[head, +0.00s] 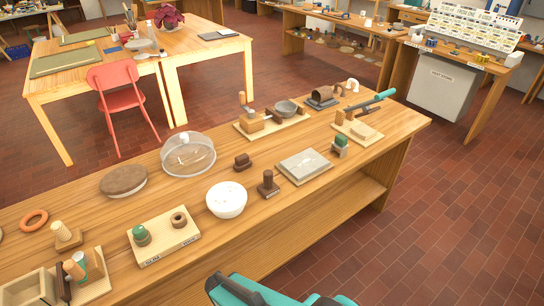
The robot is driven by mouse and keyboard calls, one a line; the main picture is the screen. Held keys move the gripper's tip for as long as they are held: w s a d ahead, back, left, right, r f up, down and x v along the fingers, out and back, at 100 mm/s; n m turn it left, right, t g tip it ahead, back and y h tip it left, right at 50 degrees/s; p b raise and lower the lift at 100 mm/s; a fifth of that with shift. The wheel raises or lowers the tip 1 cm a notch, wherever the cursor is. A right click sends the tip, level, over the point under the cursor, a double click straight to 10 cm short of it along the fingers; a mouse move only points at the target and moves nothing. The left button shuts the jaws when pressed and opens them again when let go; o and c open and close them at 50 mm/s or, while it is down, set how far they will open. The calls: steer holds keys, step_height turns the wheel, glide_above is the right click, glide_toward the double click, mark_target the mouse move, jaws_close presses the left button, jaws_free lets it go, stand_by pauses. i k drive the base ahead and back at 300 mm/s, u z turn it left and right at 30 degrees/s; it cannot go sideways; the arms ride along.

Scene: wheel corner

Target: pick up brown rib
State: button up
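Several small brown pieces stand on the wooden workbench (75,204), and I cannot tell for sure which is the brown rib. A dark brown block (242,161) lies near the glass dome. A brown upright piece on a square base (268,184) stands right of the white bowl. A dark brown flat piece (64,283) stands upright in the wooden holder at the lower left. Teal parts of my arm or gripper (280,292) show at the bottom edge, in front of the bench and apart from all these pieces. Fingertips are not clearly visible.
A white bowl (226,199), a glass dome (188,154), a round brown disc (123,181), a grey slab on a board (304,166) and a small board with a green-topped piece (163,236) crowd the bench. A red chair (117,92) stands behind. Tiled floor is clear at right.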

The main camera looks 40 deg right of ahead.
mark_target(243, 162)
steer(key=z, duration=0.85)
steer(key=k, duration=1)
steer(key=i, duration=0.95)
